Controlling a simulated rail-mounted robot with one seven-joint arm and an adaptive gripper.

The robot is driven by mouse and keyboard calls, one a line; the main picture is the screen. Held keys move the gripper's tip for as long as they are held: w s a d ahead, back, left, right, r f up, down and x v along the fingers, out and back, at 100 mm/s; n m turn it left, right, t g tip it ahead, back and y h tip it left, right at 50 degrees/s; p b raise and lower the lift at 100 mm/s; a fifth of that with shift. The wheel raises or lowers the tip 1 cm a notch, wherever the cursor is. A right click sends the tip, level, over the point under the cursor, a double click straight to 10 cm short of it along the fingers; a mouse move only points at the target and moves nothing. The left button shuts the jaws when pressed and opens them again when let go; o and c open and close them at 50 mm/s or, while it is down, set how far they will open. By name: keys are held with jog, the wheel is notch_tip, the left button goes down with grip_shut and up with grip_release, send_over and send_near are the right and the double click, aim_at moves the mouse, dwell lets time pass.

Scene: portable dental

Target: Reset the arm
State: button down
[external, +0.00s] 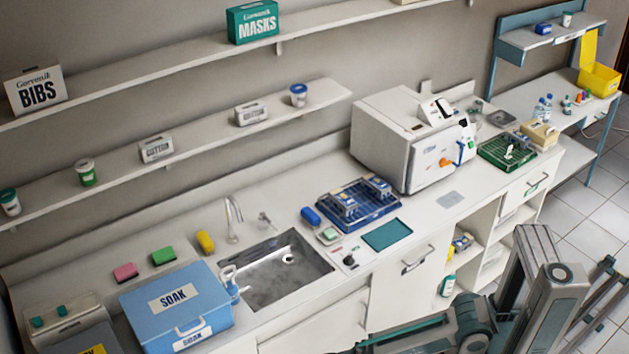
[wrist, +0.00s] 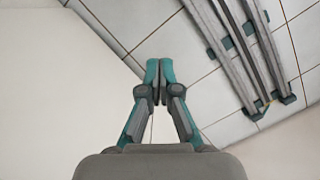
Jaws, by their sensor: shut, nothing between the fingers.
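My gripper (wrist: 155,82) shows in the wrist view with its two teal and grey fingers together and nothing between them. It points over white tiled floor, beside a plain pale surface. In the external view my arm (external: 555,300) stands at the bottom right, in front of the counter, with a forearm stretching left along the bottom edge. The fingertips cannot be made out there.
The counter (external: 450,200) carries a blue SOAK box (external: 175,305), a sink (external: 270,275), a blue rack (external: 358,205), a white sterilizer (external: 410,135) and a green tray (external: 507,152). Rails (wrist: 235,45) lie on the floor. Tiled floor (external: 600,205) is open at right.

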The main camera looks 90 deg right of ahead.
jog(key=s+f+g+b, duration=0.5)
jog(key=s+f+b, duration=0.8)
jog(key=s+f, duration=0.9)
notch_tip(320, 180, up, 12)
jog(key=w+p, duration=0.2)
jog(key=p, duration=1.3)
jog(key=shift+r+t, duration=0.25)
jog(key=shift+t, duration=0.05)
jog(key=shift+d, duration=0.1)
